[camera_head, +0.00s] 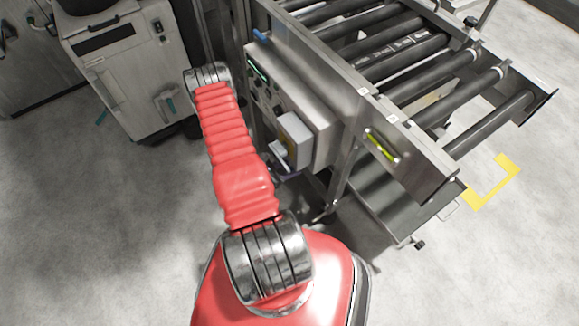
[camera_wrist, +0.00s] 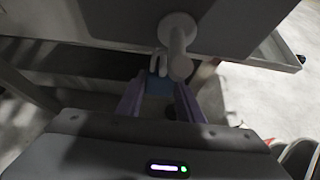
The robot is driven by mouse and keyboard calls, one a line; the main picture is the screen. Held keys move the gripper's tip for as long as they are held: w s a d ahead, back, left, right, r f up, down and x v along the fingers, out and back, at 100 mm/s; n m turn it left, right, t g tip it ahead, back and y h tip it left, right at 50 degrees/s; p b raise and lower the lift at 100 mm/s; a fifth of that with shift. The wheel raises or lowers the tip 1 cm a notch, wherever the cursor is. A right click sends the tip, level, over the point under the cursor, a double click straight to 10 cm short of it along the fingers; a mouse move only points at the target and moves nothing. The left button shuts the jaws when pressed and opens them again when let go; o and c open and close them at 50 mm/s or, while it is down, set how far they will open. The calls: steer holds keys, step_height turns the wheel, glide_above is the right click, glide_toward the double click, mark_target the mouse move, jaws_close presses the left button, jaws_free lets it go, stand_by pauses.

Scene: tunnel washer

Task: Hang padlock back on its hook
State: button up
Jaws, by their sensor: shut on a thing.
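The padlock (camera_wrist: 158,86) shows in the wrist view as a small blue body with a pale shackle pointing up. My gripper (camera_wrist: 159,98) is shut on its body, with one bluish finger on each side. The shackle's top is close to the underside of a grey box. A pale peg-like part with a round end (camera_wrist: 179,48) hangs just right of the shackle. I cannot tell whether it is the hook, or whether the shackle touches anything. In the head view my arm reaches beside the steel control box (camera_head: 292,85); the padlock and hook cannot be made out there.
A pale switch box (camera_head: 294,138) sticks out from the control box's front. A roller conveyor (camera_head: 410,85) stands to the right, with a steel tray (camera_head: 385,205) below. A white cabinet (camera_head: 125,75) stands at left. The floor between is clear.

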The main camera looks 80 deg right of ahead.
steer(key=shift+s+d+f, duration=0.25)
steer(key=shift+s+f, duration=0.05)
steer(key=shift+f, duration=0.15)
stand_by(0.5)
steer(key=o, duration=1.2)
steer(key=shift+w, duration=0.1)
steer(key=v, duration=1.3)
steer(key=shift+w+a+r, duration=0.15)
steer(key=shift+a+r, duration=0.05)
steer(key=shift+a, duration=0.05)
